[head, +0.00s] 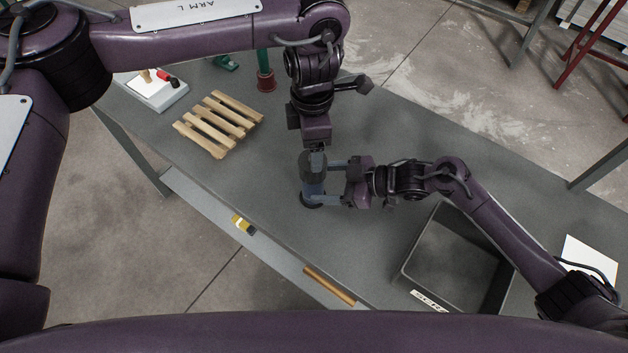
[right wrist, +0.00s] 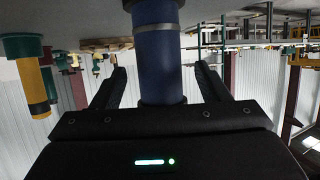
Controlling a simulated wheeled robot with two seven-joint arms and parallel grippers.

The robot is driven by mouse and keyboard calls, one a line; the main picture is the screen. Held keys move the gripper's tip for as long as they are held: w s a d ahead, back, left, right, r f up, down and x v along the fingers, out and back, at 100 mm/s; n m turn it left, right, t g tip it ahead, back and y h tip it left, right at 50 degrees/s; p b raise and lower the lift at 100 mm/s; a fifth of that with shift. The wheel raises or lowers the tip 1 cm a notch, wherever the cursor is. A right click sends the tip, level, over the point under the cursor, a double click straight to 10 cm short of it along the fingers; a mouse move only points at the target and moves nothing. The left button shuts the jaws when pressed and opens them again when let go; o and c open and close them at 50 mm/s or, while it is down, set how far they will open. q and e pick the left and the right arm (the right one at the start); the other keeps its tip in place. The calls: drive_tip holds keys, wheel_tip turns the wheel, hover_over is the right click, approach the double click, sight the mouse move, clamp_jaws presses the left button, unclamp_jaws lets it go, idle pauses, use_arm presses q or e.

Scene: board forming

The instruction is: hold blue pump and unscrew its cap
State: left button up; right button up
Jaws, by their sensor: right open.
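The blue pump (head: 313,187) stands upright on the grey table, with a dark cap (head: 312,160) on top. My right gripper (head: 330,183) comes from the right at the pump's body, its two fingers spread. In the right wrist view, which is upside down, the blue cylinder (right wrist: 158,60) stands between the open fingers, with gaps visible on both sides. My left gripper (head: 316,150) points straight down at the cap from above. Its fingertips are small and partly hidden, so I cannot tell whether they grip the cap.
A grey open bin (head: 411,276) sits at right under my right arm. White paper (head: 590,254) lies far right. The table between pallet and pump is clear.

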sight(307, 190)
drive_tip(key=shift+x, duration=1.85)
drive_tip(key=shift+r, duration=0.1)
